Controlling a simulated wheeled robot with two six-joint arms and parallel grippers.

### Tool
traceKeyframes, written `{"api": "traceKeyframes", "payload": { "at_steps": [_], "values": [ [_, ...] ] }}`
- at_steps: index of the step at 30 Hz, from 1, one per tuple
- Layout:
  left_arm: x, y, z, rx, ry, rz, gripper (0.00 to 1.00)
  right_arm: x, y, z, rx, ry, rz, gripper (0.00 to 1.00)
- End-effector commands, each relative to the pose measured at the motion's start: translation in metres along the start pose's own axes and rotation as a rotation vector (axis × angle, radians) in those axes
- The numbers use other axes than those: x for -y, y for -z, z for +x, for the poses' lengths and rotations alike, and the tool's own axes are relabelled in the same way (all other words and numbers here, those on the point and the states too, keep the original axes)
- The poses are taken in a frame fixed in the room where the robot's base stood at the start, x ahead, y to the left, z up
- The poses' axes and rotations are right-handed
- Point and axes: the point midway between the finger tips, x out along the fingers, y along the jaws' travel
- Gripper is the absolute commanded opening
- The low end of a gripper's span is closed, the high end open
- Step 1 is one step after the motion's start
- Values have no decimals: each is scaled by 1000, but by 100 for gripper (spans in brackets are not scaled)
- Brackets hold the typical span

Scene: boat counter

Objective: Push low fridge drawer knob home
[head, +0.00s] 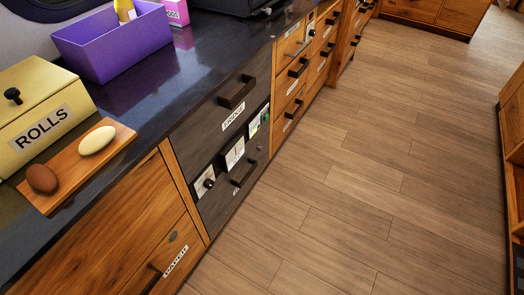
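The dark grey fridge unit (192,135) is set into the wooden counter front. Its upper front has a black bar handle (237,93) and a FRIDGE label (233,118). Below sits the low fridge drawer (218,207) with a black bar handle (244,175). A white plate with a round black knob (208,183) is at this drawer's upper left. How far the knob stands out is too small to tell. Neither of my grippers is in view.
A second white plate (234,153) and a green-marked panel (258,122) sit nearby. On the counter are a ROLLS box (40,118), a wooden board (73,182) with a brown and a pale egg-shaped item, and a purple bin (120,48). The plank floor (350,190) is clear.

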Motion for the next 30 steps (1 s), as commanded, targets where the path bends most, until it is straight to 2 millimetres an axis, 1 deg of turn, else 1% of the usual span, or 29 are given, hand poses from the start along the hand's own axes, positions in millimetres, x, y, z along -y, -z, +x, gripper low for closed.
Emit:
{"api": "traceKeyframes", "payload": {
  "at_steps": [8,9,27,28,30],
  "values": [
    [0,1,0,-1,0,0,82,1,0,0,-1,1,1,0],
    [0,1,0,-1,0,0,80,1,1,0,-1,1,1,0],
    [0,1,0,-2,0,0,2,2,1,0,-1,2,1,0],
    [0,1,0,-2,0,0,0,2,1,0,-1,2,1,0],
    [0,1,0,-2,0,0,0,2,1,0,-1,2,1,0]
  ]
}}
